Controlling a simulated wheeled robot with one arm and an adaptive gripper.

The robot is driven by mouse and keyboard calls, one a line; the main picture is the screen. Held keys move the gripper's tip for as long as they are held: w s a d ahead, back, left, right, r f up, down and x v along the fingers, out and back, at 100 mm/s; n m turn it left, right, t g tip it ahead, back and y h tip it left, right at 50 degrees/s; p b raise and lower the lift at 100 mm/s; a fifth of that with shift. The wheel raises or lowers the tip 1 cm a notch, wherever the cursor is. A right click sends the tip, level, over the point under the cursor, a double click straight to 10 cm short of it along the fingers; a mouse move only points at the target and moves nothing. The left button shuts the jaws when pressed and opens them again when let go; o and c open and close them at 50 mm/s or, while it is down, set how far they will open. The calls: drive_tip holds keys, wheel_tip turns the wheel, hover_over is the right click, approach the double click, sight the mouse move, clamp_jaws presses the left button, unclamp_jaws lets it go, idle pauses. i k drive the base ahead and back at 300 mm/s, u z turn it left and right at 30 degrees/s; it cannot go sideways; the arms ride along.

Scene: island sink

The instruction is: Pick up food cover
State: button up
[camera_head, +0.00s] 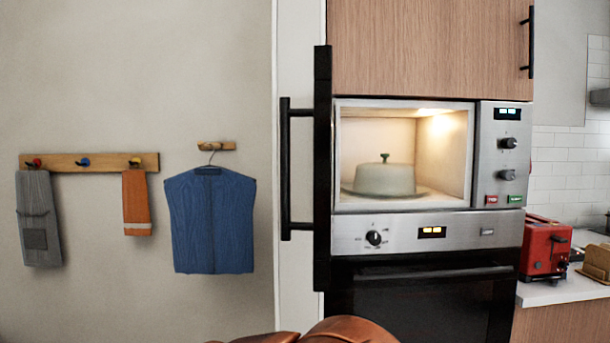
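The food cover (386,180) is a pale, rounded dome with a small green knob on top. It sits on a plate (352,190) inside the lit microwave (404,204). The microwave door (323,150) is swung open toward me, seen nearly edge-on at the left of the opening, with a black bar handle. My gripper is not in the head view, so its state and its distance from the cover cannot be seen.
An oven (425,305) with a bar handle is below the microwave, and a wooden cabinet (430,45) is above. A red toaster (545,248) stands on the counter at right. Brown rounded shapes (345,330) show at the bottom edge. Clothes hang on the left wall.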

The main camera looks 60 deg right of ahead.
sight(384, 177)
drive_tip(key=u, duration=0.65)
drive_tip(key=k, duration=1.3)
drive_tip(key=z, duration=1.6)
